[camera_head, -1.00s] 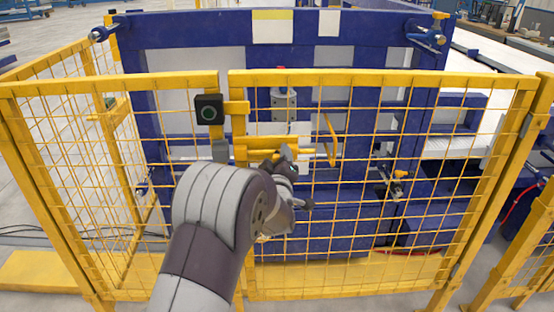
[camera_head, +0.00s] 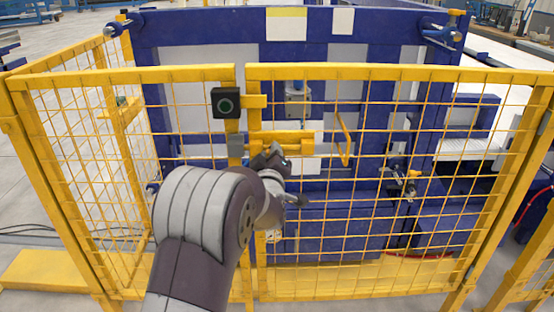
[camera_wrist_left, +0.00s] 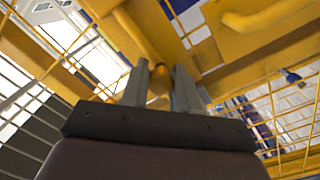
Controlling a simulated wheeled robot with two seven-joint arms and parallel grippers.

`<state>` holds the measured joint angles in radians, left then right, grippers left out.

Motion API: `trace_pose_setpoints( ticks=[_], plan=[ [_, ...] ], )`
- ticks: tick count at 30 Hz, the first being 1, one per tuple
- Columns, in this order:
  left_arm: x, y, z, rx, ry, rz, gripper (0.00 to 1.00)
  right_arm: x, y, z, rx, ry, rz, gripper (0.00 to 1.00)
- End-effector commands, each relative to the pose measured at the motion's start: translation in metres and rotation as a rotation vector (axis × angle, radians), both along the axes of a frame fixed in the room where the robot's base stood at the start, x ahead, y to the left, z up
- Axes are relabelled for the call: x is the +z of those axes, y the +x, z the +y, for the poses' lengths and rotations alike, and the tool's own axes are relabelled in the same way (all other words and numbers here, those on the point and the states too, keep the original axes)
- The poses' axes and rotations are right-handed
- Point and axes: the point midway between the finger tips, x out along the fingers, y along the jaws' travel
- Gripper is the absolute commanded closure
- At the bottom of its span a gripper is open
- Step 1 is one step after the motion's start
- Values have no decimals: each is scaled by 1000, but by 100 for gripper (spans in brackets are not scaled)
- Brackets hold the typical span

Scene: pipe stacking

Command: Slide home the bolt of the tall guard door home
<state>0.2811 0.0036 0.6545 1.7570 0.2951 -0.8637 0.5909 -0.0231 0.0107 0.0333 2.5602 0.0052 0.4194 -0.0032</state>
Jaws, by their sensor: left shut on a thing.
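The tall guard door (camera_head: 375,72) is a yellow mesh panel standing in line with the fixed mesh panel on its left. Its yellow bolt (camera_head: 308,136) lies level near the door's left edge. A grey keeper block (camera_head: 236,145) sits on the post beside that edge. My left gripper (camera_head: 270,157) is at the bolt, just right of the keeper. In the left wrist view, its two grey fingers (camera_wrist_left: 160,88) are closed on the bolt's orange-yellow knob (camera_wrist_left: 158,79). My arm and gripper partly hide the bolt; whether its tip is inside the keeper cannot be told.
A yellow handle (camera_head: 345,140) stands out on the door, right of the bolt. A blue machine frame (camera_head: 200,28) fills the space behind the mesh.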

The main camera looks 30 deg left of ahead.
Motion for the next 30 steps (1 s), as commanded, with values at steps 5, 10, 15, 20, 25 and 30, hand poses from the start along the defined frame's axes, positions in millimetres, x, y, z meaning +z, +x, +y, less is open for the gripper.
trace_pose_setpoints(
  ticks=[5, 10, 15, 20, 25, 30],
  plan=[
    [4, 0, 1, 3, 3, -9, 54, 1, 0, 0, 0, 0, 0, 43],
    [3, 0, 1, 2, 2, -6, 45, 1, 0, 0, 0, 0, 0, 43],
    [2, 0, 0, 1, 2, -4, 45, 1, 0, 0, 0, 0, 0, 43],
    [2, -13, -8, 0, 2, -5, 45, -1, 0, 0, 0, 0, 0, 43],
    [1, -48, -26, 0, 1, -6, 45, -4, 0, 0, 0, 0, 0, 43],
    [2, -86, -46, 0, 2, -5, 45, -5, 0, 0, 0, 0, 0, 43]
  ],
)
